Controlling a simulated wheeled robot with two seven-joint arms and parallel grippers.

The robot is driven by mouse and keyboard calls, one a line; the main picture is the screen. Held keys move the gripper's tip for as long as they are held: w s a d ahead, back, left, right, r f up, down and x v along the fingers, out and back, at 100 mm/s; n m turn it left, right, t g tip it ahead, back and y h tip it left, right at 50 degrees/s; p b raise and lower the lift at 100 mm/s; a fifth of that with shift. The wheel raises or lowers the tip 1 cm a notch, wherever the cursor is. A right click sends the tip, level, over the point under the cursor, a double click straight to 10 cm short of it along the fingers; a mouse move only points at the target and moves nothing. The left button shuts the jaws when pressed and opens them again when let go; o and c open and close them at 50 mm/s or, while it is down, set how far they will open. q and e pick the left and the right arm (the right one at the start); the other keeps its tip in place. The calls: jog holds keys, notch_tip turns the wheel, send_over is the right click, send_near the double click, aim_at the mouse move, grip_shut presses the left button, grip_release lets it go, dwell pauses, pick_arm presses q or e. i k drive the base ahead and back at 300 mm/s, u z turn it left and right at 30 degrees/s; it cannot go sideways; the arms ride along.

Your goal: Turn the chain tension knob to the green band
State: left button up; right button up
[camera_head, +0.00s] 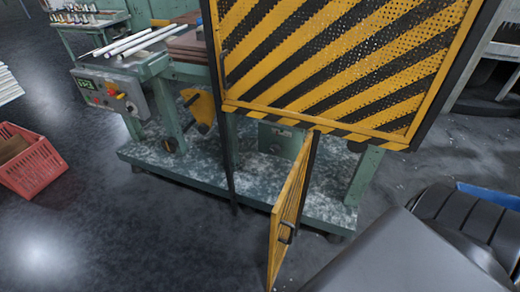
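No chain tension knob or green band can be made out for sure. A green box (275,140) with a small pale label sits under the striped guard, partly hidden by a frame post and the yellow door. A small dark round part (169,145) shows low on the machine's left side; I cannot tell if it is a knob. A narrow yellow door (290,210) with a dark handle stands swung out toward me below the guard. Neither gripper is in view. A grey and black arm part, which seems to be mine, fills the lower right.
The large black-and-yellow striped guard (340,60) covers the machine's front. A control panel (110,92) with buttons is at the left, below white tubes (135,42). The green machine base (205,170) stands on dark floor. A red crate (33,160) is at far left.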

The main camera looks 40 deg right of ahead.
aim_at(275, 150)
jog(key=z, duration=0.05)
jog(key=i, duration=0.6)
jog(key=z, duration=2.35)
